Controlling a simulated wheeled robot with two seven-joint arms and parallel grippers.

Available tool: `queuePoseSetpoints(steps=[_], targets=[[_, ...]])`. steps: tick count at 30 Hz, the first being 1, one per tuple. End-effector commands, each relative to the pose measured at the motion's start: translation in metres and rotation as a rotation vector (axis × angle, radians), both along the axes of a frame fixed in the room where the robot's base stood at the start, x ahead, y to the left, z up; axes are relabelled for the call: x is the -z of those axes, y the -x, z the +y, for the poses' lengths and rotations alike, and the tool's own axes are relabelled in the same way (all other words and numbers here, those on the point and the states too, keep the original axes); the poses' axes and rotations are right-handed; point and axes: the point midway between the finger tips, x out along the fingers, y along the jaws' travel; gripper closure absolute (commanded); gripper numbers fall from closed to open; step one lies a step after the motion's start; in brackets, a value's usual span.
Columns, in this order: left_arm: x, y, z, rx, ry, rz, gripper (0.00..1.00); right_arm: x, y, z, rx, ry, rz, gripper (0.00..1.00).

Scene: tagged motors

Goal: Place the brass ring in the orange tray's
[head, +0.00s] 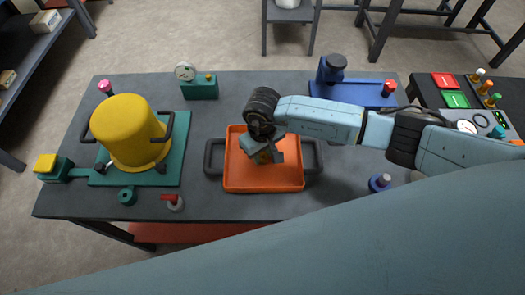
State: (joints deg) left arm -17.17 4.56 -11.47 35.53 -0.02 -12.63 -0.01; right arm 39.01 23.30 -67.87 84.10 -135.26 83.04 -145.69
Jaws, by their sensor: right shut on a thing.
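The orange tray (235,181) lies in the middle of the dark table, with a dark handle on its left and right sides. My right gripper (266,157) points down over the inside of the tray. It is shut on the brass ring (263,158), of which only a small brass-coloured patch shows at the fingers. The gripper hides most of the ring and part of the tray floor. I cannot tell whether the ring touches the floor. My left gripper is not in view.
A yellow motor (127,131) stands on a green base at the left. A green gauge block (199,91) and a blue fixture (350,95) stand at the back. A red-handled part (173,201) lies left of the tray. A panel (461,100) is at the right.

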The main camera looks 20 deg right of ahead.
Motion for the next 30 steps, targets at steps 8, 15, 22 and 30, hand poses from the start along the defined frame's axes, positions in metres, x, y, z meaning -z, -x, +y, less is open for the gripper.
queuePoseSetpoints(steps=[8, 15, 22, 30], targets=[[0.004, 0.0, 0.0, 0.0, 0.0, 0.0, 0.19, 0.003, 0.0, 0.0, 0.001, 0.0, 0.0, 0.64], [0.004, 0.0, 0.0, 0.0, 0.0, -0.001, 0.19, 0.002, 0.0, 0.0, 0.001, 0.0, 0.0, 0.5], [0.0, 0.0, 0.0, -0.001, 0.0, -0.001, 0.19, -0.001, 0.0, 0.0, 0.001, 0.0, 0.001, 0.5], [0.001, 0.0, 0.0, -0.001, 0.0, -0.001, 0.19, -0.048, -0.002, 0.0, -0.002, 0.0, -0.006, 0.5]])
